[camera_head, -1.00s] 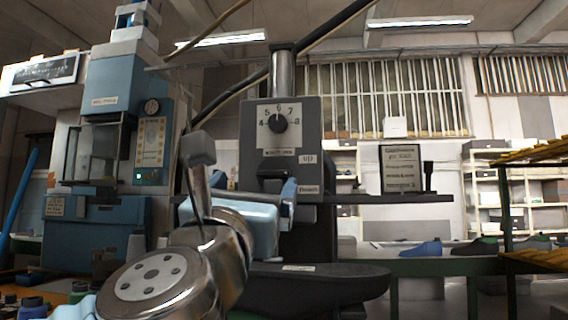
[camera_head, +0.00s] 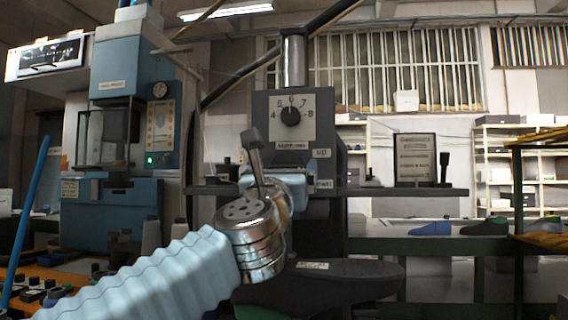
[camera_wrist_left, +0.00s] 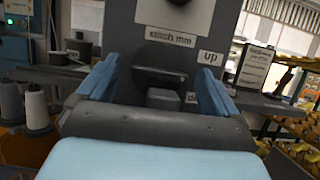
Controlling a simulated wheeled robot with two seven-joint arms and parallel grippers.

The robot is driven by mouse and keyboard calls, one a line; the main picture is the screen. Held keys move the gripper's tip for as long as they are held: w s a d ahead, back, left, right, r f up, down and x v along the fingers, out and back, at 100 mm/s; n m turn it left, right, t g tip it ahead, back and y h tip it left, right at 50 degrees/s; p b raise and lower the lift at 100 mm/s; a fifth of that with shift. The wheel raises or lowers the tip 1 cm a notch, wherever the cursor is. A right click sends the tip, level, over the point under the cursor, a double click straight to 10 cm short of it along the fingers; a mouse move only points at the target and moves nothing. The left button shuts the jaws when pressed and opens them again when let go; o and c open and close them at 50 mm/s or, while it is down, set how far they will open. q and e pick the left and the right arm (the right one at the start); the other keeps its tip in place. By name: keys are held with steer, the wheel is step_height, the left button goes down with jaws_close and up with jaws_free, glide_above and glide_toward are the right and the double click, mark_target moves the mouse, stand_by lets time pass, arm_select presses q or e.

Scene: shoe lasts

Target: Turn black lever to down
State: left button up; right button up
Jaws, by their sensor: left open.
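The grey machine (camera_head: 262,103) carries a dial, with an "up" label (camera_head: 320,153) and a "down" label (camera_head: 323,184) below it. In the left wrist view, the black lever (camera_wrist_left: 160,76) shows as a dark rounded part with a grey block-like end, left of the "up" label (camera_wrist_left: 210,58). My left gripper (camera_wrist_left: 156,68) is open, its blue fingers on either side of the lever. I cannot tell whether they touch it. In the head view my left gripper (camera_head: 283,186) is in front of the machine and hides most of the lever. My right gripper is out of view.
A black arm-like base (camera_head: 345,275) juts out below. A shelf (camera_head: 400,191) with a sign (camera_head: 415,160) and an upright black handle (camera_head: 445,166) extends right. A blue machine (camera_head: 115,200) stands left. Shoe lasts (camera_head: 432,228) lie on a green bench.

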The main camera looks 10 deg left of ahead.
arm_select(q)
steer(key=c, duration=1)
steer(key=shift+c, duration=0.2)
steer(key=shift+m, duration=0.3)
steer(key=m+h, duration=0.2)
steer(key=m, duration=0.1)
steer(key=shift+a+m, duration=0.1)
steer(key=shift+m, duration=0.3)
steer(key=shift+m+g+h, duration=0.35)
steer(key=shift+m+h, duration=0.35)
steer(key=shift+m, duration=0.7)
steer(key=shift+m+g+h, duration=0.35)
steer(key=shift+m+h, duration=0.35)
steer(key=shift+m, duration=0.7)
steer(key=o, duration=1)
steer(key=shift+o, duration=0.2)
